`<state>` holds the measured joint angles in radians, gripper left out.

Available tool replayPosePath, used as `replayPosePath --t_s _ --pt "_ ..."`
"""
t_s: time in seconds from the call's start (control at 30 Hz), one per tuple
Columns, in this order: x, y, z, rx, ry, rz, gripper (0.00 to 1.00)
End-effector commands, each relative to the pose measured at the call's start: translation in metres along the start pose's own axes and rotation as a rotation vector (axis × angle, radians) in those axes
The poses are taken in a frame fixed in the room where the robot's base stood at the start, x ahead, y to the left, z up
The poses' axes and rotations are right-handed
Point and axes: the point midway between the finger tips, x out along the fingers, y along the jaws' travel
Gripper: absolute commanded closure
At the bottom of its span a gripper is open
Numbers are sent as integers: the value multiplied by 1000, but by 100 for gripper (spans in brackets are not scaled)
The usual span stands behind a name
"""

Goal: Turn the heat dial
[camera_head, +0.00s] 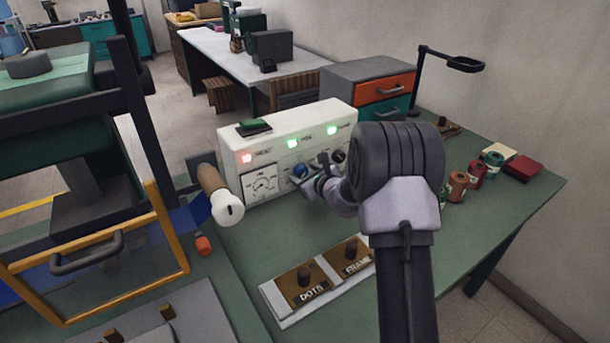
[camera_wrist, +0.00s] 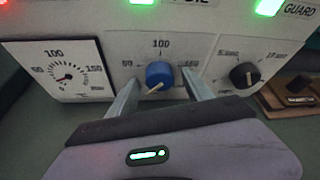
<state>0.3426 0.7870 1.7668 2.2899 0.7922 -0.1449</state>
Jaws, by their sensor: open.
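The heat dial is a blue knob (camera_wrist: 160,75) with a pale pointer, on a scale marked 100 at the top of the white control box (camera_head: 231,150). In the wrist view its pointer tilts to the lower left. In the head view the blue knob (camera_head: 300,170) shows just left of my gripper. My gripper (camera_wrist: 158,82) is open, with one finger on each side of the knob; I cannot tell whether the fingers touch it. A gauge (camera_wrist: 68,75) with a needle sits left of the knob. A black knob (camera_wrist: 244,75) sits to its right.
A red lamp (camera_head: 246,158) and green lamps (camera_head: 292,143) glow along the box's top. A roll with a white end (camera_head: 229,208) stands left of the box. Stamps marked DOTS (camera_head: 305,285) and FRAME lie in front. Several spools (camera_head: 457,186) stand at right.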

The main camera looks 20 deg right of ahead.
Motion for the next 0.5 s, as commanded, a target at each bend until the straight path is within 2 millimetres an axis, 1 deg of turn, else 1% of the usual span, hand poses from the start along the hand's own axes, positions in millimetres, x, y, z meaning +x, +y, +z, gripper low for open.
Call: replayPosePath --t_s 0.03,0.07,0.1,0.17,0.2,0.33,0.5 --pt "0 0 0 0 0 0 41" --pt "0 0 0 0 0 0 47" --pt "0 0 0 0 0 0 54" --pt "0 0 0 0 0 0 66" --pt "0 0 0 0 0 0 74" --pt "0 0 0 0 0 0 100" --pt "-1 0 0 6 0 2 100"
